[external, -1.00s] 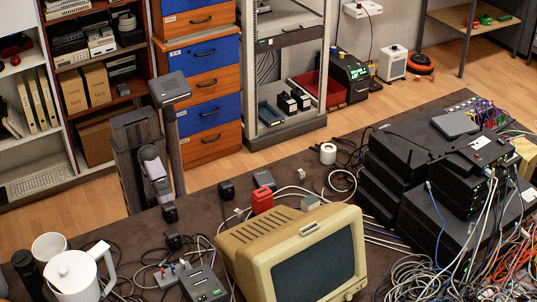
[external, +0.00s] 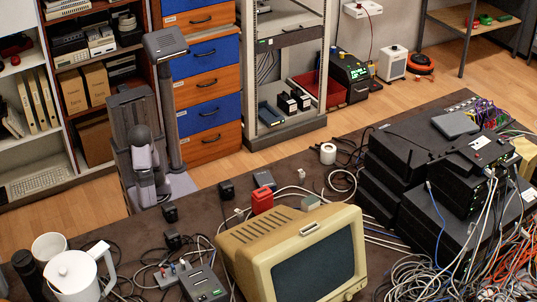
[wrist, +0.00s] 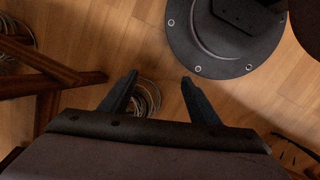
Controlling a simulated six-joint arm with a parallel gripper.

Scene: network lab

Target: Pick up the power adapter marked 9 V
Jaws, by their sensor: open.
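Several small black blocks that look like power adapters lie on the dark table in the external view. One is at the table's back left edge (external: 170,213), one just in front of it (external: 173,241), and one farther right (external: 226,190). Their markings are too small to read, so I cannot tell which is the 9 V one. No adapter shows in that view. In the external view my arm stands behind the table's left part; its fingers are not clear there.
A cream monitor (external: 295,250), a red block (external: 262,201), a white jug (external: 78,275) and tangled cables crowd the table. Black network boxes (external: 400,165) are stacked at right. In the wrist view, coiled cable (wrist: 147,100) and wooden legs (wrist: 45,70) are on the floor.

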